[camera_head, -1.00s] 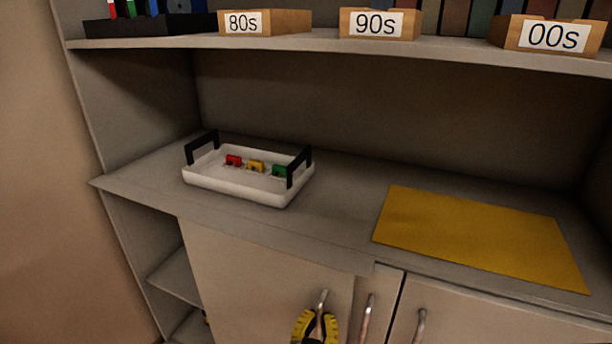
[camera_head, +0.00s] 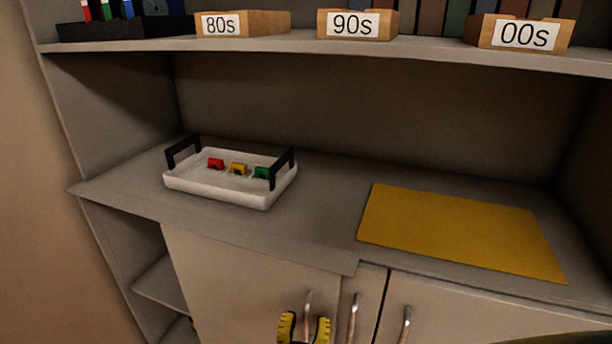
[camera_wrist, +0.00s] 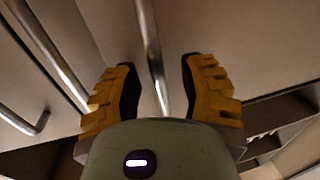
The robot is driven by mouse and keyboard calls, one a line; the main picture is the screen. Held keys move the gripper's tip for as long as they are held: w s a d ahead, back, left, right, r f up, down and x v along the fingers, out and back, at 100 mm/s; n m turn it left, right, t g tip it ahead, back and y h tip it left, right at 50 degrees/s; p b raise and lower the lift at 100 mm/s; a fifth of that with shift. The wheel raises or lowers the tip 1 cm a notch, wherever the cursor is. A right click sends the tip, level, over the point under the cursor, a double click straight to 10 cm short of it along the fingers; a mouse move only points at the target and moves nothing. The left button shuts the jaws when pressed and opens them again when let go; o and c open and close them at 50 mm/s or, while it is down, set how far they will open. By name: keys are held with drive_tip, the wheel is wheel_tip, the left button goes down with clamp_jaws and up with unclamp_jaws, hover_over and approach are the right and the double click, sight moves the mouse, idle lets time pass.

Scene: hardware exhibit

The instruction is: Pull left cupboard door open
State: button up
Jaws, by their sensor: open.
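The left cupboard door (camera_head: 240,285) is a pale panel under the counter. Its upright metal bar handle (camera_head: 308,302) is near its right edge. My gripper (camera_head: 304,329), with yellow and black ridged fingers, is at the lower part of this handle. In the wrist view the fingers (camera_wrist: 160,90) are spread, with the handle (camera_wrist: 152,45) running between them. A space shows on each side of the bar there, and neither finger visibly touches it. The door looks shut or nearly so; I cannot tell exactly. Its lower part is out of view.
A narrow panel with its own handle (camera_head: 354,318) and a right door with a handle (camera_head: 406,322) are close to the right. Open shelves (camera_head: 160,285) are to the left. The counter above holds a white tray (camera_head: 225,190) and a yellow mat (camera_head: 460,232).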

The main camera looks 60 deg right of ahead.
drive_tip(key=v, duration=1.1)
drive_tip(key=shift+a, duration=0.35)
drive_tip(key=shift+s, duration=0.15)
